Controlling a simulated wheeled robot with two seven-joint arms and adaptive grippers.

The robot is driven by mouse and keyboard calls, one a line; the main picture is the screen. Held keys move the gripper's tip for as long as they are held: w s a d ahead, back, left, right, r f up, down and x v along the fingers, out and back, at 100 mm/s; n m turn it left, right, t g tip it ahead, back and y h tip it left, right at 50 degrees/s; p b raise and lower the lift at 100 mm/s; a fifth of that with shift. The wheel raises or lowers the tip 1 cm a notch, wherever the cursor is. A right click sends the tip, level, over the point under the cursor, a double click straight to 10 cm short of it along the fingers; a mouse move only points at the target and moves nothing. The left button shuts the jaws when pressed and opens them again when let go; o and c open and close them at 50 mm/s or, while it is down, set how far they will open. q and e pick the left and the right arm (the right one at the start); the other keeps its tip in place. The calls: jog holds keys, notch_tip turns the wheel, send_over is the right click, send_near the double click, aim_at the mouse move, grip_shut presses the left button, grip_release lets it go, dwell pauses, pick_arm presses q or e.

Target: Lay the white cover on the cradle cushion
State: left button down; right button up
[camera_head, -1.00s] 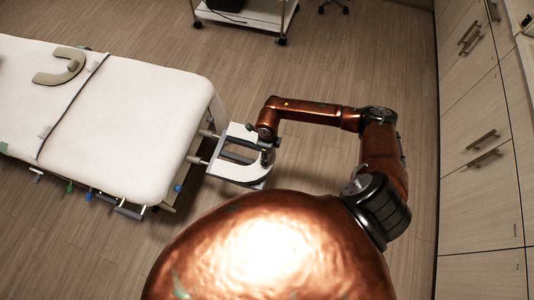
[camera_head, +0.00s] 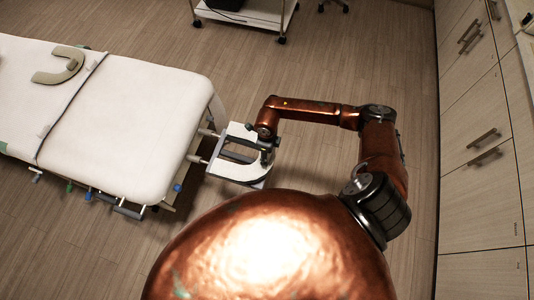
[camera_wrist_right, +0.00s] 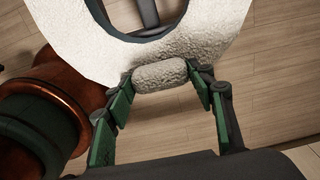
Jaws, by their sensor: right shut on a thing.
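The white cover (camera_head: 238,172) is U-shaped and lies over the face cradle beyond the end of the bed. It also shows in the right wrist view (camera_wrist_right: 215,35), rough-textured, with a rounded tab at its near edge. My right gripper (camera_head: 267,157) is at the right end of the cover. In the right wrist view its green fingers (camera_wrist_right: 165,78) are shut on that tab from both sides. The cradle cushion is mostly hidden under the cover; a dark inner edge shows in the opening. I cannot tell whether the cover touches it everywhere. My left gripper is not in view.
The white-sheeted bed (camera_head: 130,125) is at the left, with a beige U-shaped cushion (camera_head: 58,72) and a dark cord on it. A white trolley (camera_head: 250,14) stands at the back. Cabinets (camera_head: 480,150) line the right side. Floor between them is clear.

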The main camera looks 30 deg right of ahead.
jog(key=shift+s+d+f+b, duration=0.15)
jog(key=shift+f+b, duration=0.25)
jog(key=shift+f, duration=0.35)
dwell(0.5)
jog(key=o, duration=1.7)
jog(key=shift+r, duration=0.1)
jog(key=shift+o, duration=0.2)
jog(key=shift+r, duration=0.1)
jog(key=shift+r+p, duration=2.65)
jog(key=shift+r, duration=1.25)
